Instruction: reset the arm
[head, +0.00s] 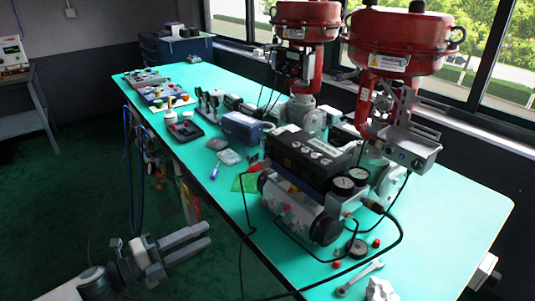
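My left gripper (208,236) is at the lower left, beside the bench's near long edge and over the dark green floor. Its two grey fingers point right, with a dark gap between them and nothing held. It is apart from the bench and everything on it. The valve positioner (310,160), a dark block with gauges on a silver body, sits on the teal bench (440,245). I cannot make out a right gripper.
Two red valve actuators (395,40) (305,14) stand behind the positioner. A black cable loops around its front. A wrench (360,278) and small red caps lie nearby. Trays of parts (185,132) fill the far end. The bench's right front is mostly clear.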

